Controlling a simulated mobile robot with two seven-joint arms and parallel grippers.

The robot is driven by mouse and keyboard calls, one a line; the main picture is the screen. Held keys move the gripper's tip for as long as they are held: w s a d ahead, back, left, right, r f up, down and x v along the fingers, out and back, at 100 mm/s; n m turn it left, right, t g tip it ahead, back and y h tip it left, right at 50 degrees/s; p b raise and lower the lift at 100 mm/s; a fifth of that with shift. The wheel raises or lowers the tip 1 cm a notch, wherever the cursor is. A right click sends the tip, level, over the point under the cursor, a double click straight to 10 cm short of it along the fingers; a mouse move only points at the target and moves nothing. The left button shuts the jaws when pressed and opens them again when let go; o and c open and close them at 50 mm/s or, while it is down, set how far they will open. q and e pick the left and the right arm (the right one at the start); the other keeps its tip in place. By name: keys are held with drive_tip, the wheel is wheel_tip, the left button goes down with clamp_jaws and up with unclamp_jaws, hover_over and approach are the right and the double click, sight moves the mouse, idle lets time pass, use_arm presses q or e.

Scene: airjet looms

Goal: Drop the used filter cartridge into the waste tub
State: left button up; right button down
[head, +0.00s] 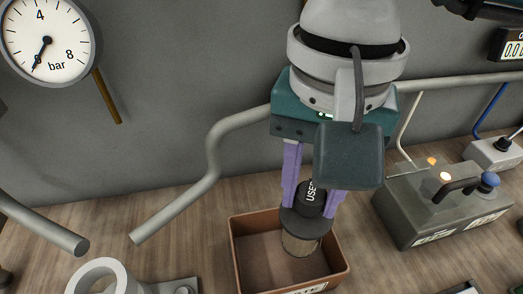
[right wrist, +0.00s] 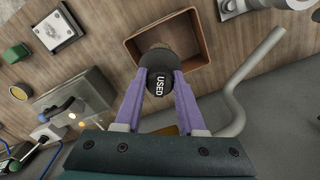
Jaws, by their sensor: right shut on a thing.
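The used filter cartridge (head: 304,228) has a black cap marked "USED" and a tan body below it. My right gripper (head: 312,200) is shut on its cap, with one purple finger on each side. The cartridge hangs upright over the brown waste tub (head: 250,258), and its lower end shows against the tub's inside. I cannot tell whether it touches the tub floor. In the right wrist view the cap (right wrist: 158,80) sits between the purple fingers, with the tub (right wrist: 205,40) behind it. My left gripper is not in view.
A grey box with a blue-knobbed handle (head: 425,215) stands right of the tub. A grey pipe (head: 212,150) runs along the wall behind and bends down left of the tub. A pale ring-shaped fitting (head: 100,278) lies at the front left. A pressure gauge (head: 48,40) hangs on the wall.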

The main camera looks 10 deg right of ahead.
drive_tip(key=shift+f, duration=0.25)
drive_tip(key=shift+c, duration=2.1)
unclamp_jaws()
wheel_tip(320, 180, up, 10)
drive_tip(key=shift+r+b, duration=0.1)
drive_tip(key=shift+b, duration=0.4)
